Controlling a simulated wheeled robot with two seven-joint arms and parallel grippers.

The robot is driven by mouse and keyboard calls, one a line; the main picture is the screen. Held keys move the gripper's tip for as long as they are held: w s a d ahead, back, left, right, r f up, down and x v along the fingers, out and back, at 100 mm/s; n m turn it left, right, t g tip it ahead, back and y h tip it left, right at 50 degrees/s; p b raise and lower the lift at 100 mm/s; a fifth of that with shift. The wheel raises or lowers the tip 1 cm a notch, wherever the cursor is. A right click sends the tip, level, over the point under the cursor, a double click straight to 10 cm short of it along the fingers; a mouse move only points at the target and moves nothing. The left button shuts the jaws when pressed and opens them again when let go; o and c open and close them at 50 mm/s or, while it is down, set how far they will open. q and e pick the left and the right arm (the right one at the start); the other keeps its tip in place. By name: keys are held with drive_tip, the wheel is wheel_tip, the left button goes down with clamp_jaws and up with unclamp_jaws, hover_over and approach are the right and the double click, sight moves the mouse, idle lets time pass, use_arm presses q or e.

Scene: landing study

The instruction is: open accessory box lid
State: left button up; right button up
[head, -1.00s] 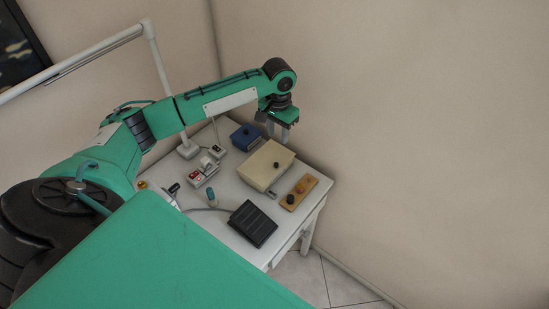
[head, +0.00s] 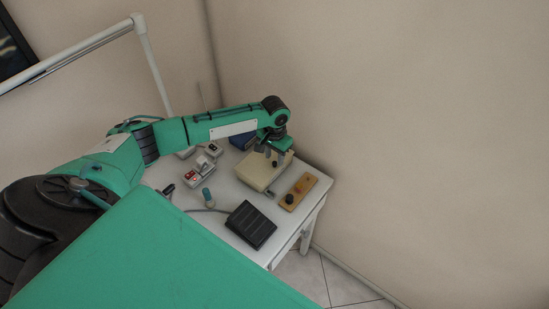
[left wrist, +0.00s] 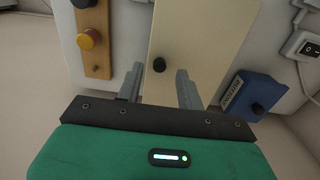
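A cream box (head: 256,176) with a flat lid stands on the white table; it also shows in the left wrist view (left wrist: 205,35). My left gripper (head: 274,157) is over the knob end of the lid. I cannot tell how high the tips are above the lid. The lid looks shut. My right gripper is not in view.
A blue box (left wrist: 250,98) with a label stands close beside the cream box. A wooden strip (head: 306,192) with knobs lies on its other side. A black ribbed pedal (head: 250,225) and a red-switched unit (head: 195,175) are nearer. Walls border the table.

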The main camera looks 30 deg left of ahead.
use_arm(q)
drive_tip(key=shift+f, duration=1.2)
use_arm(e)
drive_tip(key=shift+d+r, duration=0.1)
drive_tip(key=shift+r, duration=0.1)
use_arm(q)
clamp_jaws()
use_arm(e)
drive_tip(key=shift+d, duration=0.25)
use_arm(q)
drive_tip(key=shift+r, duration=0.1)
